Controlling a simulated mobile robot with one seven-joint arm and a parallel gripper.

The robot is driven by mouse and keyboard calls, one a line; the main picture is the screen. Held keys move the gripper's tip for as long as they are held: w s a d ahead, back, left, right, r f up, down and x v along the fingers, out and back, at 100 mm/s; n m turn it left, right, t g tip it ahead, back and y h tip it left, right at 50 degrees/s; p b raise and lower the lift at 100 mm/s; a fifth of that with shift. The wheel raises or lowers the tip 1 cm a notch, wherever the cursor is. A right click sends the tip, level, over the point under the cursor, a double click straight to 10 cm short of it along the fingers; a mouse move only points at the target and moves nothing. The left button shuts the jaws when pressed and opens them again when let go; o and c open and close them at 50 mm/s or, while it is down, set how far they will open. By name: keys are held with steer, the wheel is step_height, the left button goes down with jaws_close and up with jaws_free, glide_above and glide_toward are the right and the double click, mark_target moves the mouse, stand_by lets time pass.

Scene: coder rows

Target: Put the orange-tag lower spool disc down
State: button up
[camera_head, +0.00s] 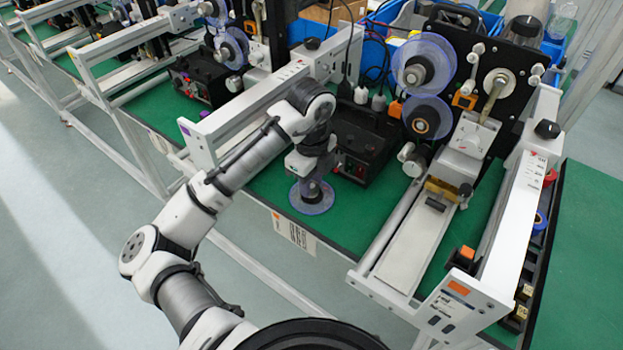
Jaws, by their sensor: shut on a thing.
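A translucent blue-violet spool disc (300,204) lies flat at or just above the green bench top, near its front edge; I cannot tell whether it touches. My gripper (311,188) points down over its middle and is shut on it at the hub, with the fingertips mostly hidden. The orange-tag machine, with an orange tag (458,288) on its front rail, stands to the right. It carries an upper translucent disc (440,54) and a lower translucent disc (427,133) on its black panel.
A black control box (369,158) stands just behind and right of the held disc. A paper label (293,232) hangs at the bench's front edge. Green bench (350,219) is clear to the right, up to the white rail (402,235). Another machine's white rail (245,105) is behind my arm.

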mark_target(312, 185)
steer(key=o, duration=1.1)
step_height(312, 185, up, 12)
steer(key=shift+r, duration=0.1)
